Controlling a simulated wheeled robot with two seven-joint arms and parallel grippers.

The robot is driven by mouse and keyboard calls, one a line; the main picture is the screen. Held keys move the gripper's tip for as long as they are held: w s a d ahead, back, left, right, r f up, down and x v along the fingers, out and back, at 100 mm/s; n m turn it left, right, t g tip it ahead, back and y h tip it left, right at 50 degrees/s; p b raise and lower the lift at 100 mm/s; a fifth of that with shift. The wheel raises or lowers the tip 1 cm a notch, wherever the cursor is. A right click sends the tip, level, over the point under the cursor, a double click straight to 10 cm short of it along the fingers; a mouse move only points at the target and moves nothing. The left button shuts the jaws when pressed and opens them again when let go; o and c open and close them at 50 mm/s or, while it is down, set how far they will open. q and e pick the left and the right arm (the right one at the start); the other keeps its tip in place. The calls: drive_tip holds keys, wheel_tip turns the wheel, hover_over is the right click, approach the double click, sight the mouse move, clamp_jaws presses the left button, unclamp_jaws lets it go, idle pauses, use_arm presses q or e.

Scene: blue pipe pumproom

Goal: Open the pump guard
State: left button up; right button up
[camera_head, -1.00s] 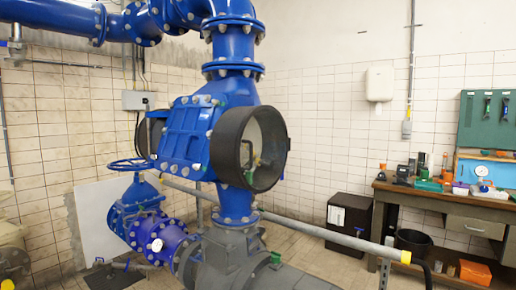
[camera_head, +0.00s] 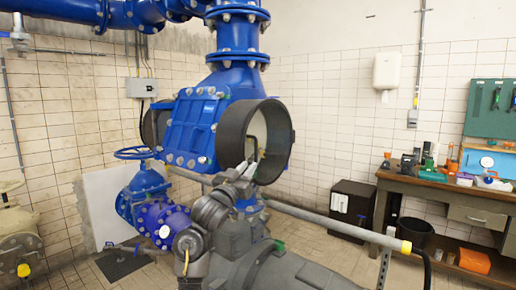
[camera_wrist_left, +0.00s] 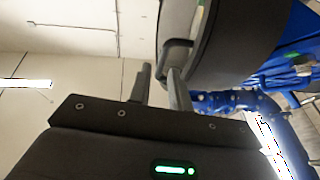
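The pump guard (camera_head: 232,138) is a black round housing on the blue pump body, facing right, with a pale round face and a handle-like bar (camera_head: 262,146) inside its rim. My left gripper (camera_head: 246,171) is at the lower front of the guard, its fingertips close to the lower rim. My right gripper is not in view.
Blue pipes (camera_head: 238,40) rise above the pump. A grey rail (camera_head: 330,221) with a yellow end runs at the lower right of the guard. A workbench (camera_head: 440,191) with tools and a black cabinet (camera_head: 352,207) stand at the right. A blue handwheel (camera_head: 134,153) is at the left.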

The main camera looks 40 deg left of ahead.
use_arm(q)
drive_tip(key=w+a+r+p, duration=0.2)
drive_tip(key=w+r+p, duration=0.1)
drive_tip(key=w+r, duration=0.3)
drive_tip(key=w, duration=0.2)
drive_tip(key=shift+w+a+r+p, duration=0.15)
drive_tip(key=shift+w+p, duration=0.15)
drive_tip(key=shift+p, duration=0.05)
drive_tip(key=shift+t, duration=0.3)
clamp_jaws()
